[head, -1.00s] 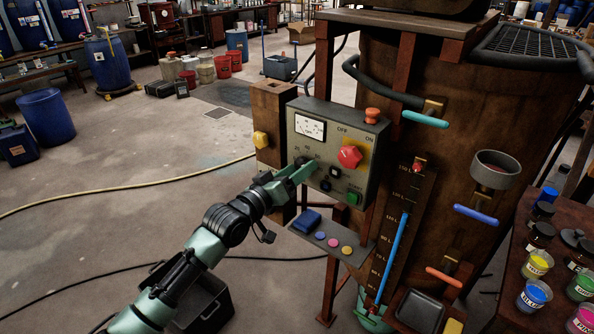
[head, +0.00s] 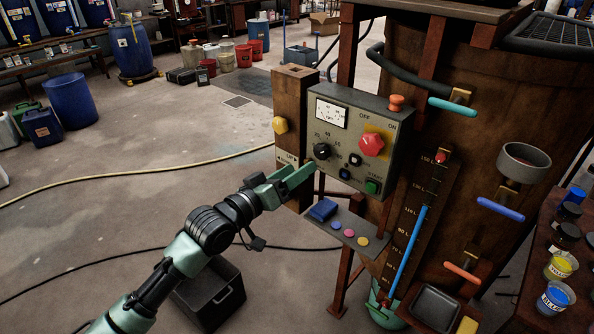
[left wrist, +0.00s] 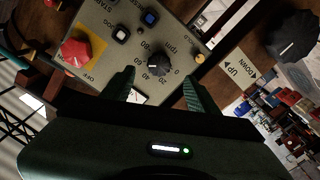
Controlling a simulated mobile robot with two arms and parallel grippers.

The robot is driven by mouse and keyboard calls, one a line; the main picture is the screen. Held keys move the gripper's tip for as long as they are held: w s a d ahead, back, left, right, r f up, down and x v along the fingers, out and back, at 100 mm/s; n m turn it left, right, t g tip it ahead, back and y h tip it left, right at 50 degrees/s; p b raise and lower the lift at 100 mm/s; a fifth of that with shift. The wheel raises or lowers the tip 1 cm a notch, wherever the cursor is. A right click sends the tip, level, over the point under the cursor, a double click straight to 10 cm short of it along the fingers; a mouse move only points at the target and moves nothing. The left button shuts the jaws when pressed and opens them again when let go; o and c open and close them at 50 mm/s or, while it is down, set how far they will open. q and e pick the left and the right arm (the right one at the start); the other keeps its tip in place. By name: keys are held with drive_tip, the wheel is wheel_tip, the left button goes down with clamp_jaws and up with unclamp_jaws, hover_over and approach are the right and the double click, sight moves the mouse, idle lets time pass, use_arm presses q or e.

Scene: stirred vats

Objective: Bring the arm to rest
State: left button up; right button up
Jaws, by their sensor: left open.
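My left gripper (head: 297,181) is in front of the lower left of the grey control panel (head: 385,118). It is open and nothing shows between its fingers. In the left wrist view its two fingers (left wrist: 163,88) stand apart, with the panel and its black speed knob (left wrist: 158,63) beyond them. The knob (head: 321,151) is in plain sight in the head view, clear of the fingers. A red switch (head: 371,144) on a yellow plate sits at the panel's right. My right gripper shows in neither view.
A large brown vat (head: 470,140) with coloured valve handles stands right of the panel. A small shelf (head: 350,232) with coloured discs juts out below it. A black crate (head: 215,300) stands on the floor under my arm. The floor at the left is mostly clear.

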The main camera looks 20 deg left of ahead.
use_arm(q)
drive_tip(key=s+a+f+g+y, duration=0.1)
drive_tip(key=a+f+g+y, duration=0.15)
drive_tip(key=f, duration=0.95)
drive_tip(key=a+f+g+y, duration=0.1)
drive_tip(key=a+f+y, duration=0.15)
drive_tip(key=f, duration=0.95)
drive_tip(key=s+a+f+g, duration=0.15)
drive_tip(key=s+f, duration=0.25)
drive_tip(key=f, duration=0.5)
drive_tip(key=s+f+g, duration=0.2)
drive_tip(key=s+f, duration=0.3)
drive_tip(key=f, duration=0.3)
drive_tip(key=s+d+f+m+g+y, duration=0.15)
drive_tip(key=s+f+g, duration=0.35)
drive_tip(key=s+f, duration=1.35)
drive_tip(key=s+d+f+m+g, duration=0.1)
drive_tip(key=s+d+f+g, duration=0.1)
drive_tip(key=s, duration=1)
drive_tip(key=s+d+f+m+g, duration=0.2)
drive_tip(key=s+f, duration=0.3)
drive_tip(key=s, duration=0.7)
drive_tip(key=shift+d+f, duration=0.15)
drive_tip(key=shift+f, duration=0.1)
